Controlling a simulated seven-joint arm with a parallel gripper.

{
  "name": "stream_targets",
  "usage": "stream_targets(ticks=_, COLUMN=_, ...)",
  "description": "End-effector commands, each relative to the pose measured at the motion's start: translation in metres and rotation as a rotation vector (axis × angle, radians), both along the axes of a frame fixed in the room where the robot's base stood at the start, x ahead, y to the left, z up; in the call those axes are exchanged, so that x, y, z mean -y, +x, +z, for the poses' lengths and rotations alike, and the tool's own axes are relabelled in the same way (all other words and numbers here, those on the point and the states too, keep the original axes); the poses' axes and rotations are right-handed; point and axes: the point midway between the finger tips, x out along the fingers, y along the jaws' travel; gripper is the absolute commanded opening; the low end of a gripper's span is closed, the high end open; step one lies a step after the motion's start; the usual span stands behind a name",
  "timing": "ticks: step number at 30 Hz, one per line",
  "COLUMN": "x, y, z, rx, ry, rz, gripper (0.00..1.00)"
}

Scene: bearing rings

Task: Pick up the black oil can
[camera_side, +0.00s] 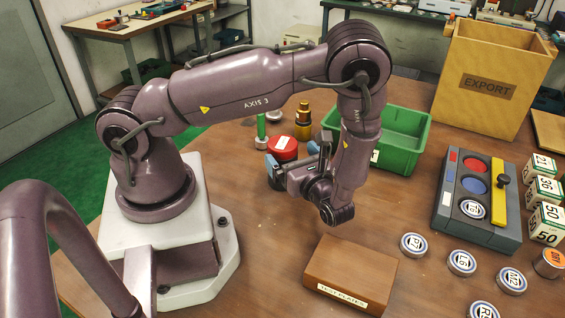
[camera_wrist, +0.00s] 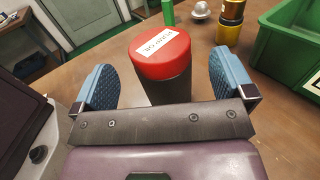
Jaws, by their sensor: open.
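The black oil can (camera_wrist: 168,88) is a dark upright cylinder with a red lid and a white label reading PUMP OIL. In the side view its red lid (camera_side: 283,144) shows, while my gripper hides much of its body. My gripper (camera_wrist: 164,78) is open, with one blue padded finger to each side of the can in the wrist view. A gap shows between each finger and the can. In the side view my gripper (camera_side: 292,158) is low beside the can. The can's base is hidden behind the gripper body.
A green bin (camera_side: 408,137) stands right of the can. A yellow-and-dark bottle (camera_side: 303,122) and a green cylinder (camera_side: 261,130) stand behind it. A wooden TEST PLATES box (camera_side: 350,272) lies in front. A grey tray (camera_side: 453,218) and several bearing rings are at right.

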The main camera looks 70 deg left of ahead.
Motion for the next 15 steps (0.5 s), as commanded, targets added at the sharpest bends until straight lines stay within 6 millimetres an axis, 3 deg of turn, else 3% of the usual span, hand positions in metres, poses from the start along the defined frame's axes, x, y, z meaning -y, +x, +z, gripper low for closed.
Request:
stream_targets(ticks=9, x=-0.043, y=-0.009, z=0.001, rx=0.0, ry=0.0, rz=0.004, gripper=1.0)
stream_targets(ticks=15, x=-0.049, y=-0.009, z=0.001, rx=0.001, ry=0.0, rz=0.002, gripper=1.0)
